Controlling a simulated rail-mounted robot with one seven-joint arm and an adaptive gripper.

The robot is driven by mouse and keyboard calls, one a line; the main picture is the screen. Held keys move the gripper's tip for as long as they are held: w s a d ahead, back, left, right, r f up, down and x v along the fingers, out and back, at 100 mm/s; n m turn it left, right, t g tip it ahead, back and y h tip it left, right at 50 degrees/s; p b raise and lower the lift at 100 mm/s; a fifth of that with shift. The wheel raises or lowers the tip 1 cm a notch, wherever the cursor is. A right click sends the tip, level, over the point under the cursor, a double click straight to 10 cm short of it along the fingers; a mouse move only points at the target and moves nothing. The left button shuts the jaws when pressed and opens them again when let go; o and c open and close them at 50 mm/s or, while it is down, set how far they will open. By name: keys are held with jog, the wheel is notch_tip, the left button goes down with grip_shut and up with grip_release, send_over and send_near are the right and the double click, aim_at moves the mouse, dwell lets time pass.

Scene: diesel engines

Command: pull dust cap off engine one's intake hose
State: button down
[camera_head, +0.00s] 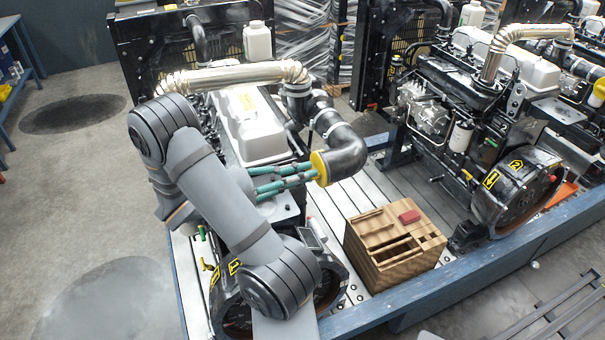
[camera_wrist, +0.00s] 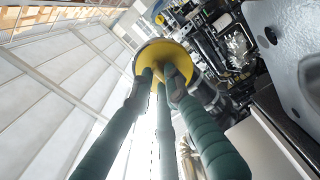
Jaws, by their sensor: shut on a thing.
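The yellow dust cap (camera_head: 319,168) sits at the open end of the black intake hose (camera_head: 345,150) on the near engine. In the head view it appears to be still against the hose mouth. My gripper (camera_head: 316,174) has green-wrapped fingers that reach the cap from the left and are shut on it. In the wrist view the yellow cap (camera_wrist: 163,61) fills the upper middle, with the fingertips of my gripper (camera_wrist: 162,78) closed against its face. The hose behind the cap is mostly hidden in the wrist view.
A wooden block organiser (camera_head: 395,245) with a red item (camera_head: 409,216) stands on the slatted deck below the hose. A blue frame rail (camera_head: 460,270) edges the deck. A second engine (camera_head: 480,120) stands at the right. A white bottle (camera_head: 257,41) stands behind the silver pipe (camera_head: 235,76).

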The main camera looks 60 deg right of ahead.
jog(key=shift+s+a+r, duration=0.1)
jog(key=shift+w+a, duration=0.3)
jog(key=shift+w, duration=0.05)
notch_tip(320, 180, up, 8)
jog(key=w+a+p, duration=0.1)
jog(key=a+p, duration=0.1)
jog(key=p, duration=0.6)
jog(key=shift+w, duration=0.15)
dwell(0.4)
jog(key=shift+w+a, duration=0.1)
jog(key=shift+a, duration=0.05)
